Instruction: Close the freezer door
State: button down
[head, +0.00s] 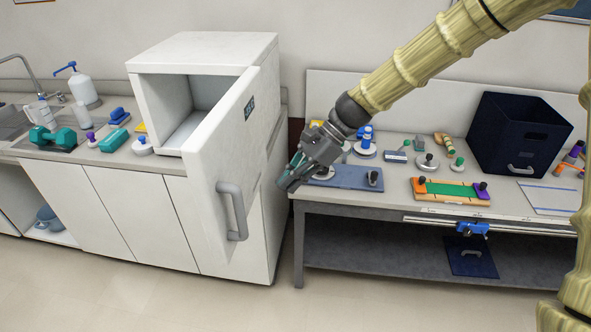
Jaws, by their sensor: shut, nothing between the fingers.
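The white freezer (205,48) stands on the counter at the left of centre in the head view. Its door (222,150) is swung wide open toward the camera, and the inside (190,98) shows empty in its visible part. A grey handle (236,212) is on the door's outer face, low down. My gripper (289,184) is shut and empty, to the right of the door's outer face and right of and above the handle. It looks apart from the door, but the exact gap is hard to tell.
A workbench (395,205) at the right carries a grey-blue board (345,178), a green and orange tray (450,191) and a dark bin (520,135). The floor in front is clear.

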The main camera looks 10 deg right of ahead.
jog(key=s+a+f+p, duration=0.2)
jog(key=a+f+p, duration=0.1)
jog(key=a, duration=0.4)
jog(key=shift+a+f, duration=0.25)
jog(key=shift+f, duration=0.15)
jog(key=shift+a, duration=0.1)
